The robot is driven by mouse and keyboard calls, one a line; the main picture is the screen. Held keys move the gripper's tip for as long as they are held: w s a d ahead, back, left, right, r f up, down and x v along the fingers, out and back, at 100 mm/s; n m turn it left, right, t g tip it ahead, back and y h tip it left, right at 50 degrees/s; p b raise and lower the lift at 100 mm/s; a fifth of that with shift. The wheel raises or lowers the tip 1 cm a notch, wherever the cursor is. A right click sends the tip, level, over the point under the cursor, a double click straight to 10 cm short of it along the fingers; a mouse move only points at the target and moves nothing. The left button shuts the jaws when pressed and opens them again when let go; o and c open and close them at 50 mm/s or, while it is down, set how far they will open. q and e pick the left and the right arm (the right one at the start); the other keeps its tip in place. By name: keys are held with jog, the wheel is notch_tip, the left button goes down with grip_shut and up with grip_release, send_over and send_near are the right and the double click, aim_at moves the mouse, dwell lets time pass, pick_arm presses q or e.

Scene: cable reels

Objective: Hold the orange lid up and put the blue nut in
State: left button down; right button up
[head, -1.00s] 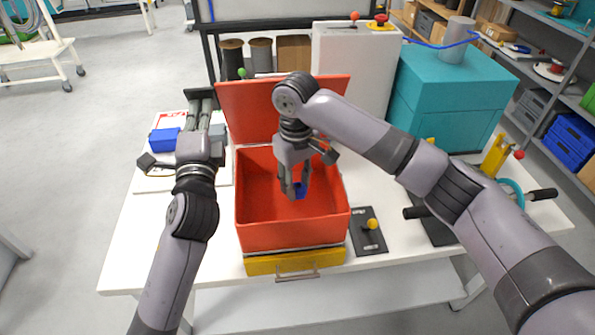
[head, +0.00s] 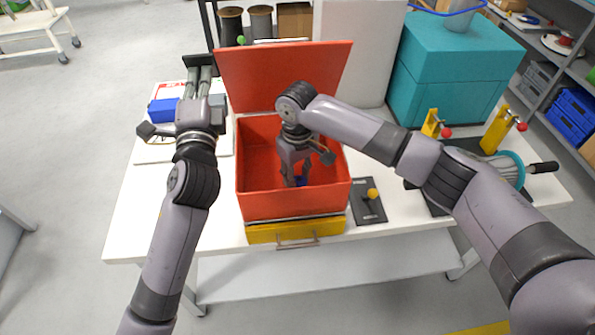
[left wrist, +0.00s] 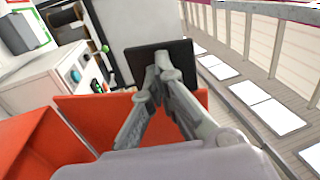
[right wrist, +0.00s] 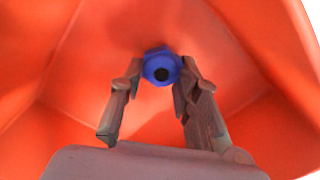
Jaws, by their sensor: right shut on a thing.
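The orange lid (head: 285,75) stands raised at the back of the orange box (head: 290,207), whose inside is open. My left gripper (head: 198,72) is shut beside the lid's left edge. In the left wrist view its fingertips (left wrist: 163,68) meet in front of a black plate (left wrist: 182,62), with the lid (left wrist: 90,118) next to them. I cannot tell whether they touch either. My right gripper (head: 294,180) points down inside the box, shut on the blue nut (right wrist: 161,66). In the head view the nut (head: 301,181) is mostly hidden, low in the box.
A yellow drawer (head: 295,230) sits under the box. A dark plate with a yellow knob (head: 372,194) lies to its right. A blue block (head: 164,110) is at the left. A teal cabinet (head: 455,75) and a crank wheel (head: 510,170) are at the right. The front-left table is bare.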

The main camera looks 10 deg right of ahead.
jog(key=o, duration=0.8)
jog(key=shift+r, duration=0.1)
notch_tip(320, 180, up, 13)
jog(key=s+d, duration=0.1)
jog(key=s, duration=0.5)
jog(key=s+d+r, duration=0.1)
jog(key=s, duration=0.6)
jog(key=s+d+r, duration=0.1)
jog(key=s+d, duration=0.1)
jog(key=s, duration=0.5)
jog(key=shift+f, duration=0.1)
dwell(0.3)
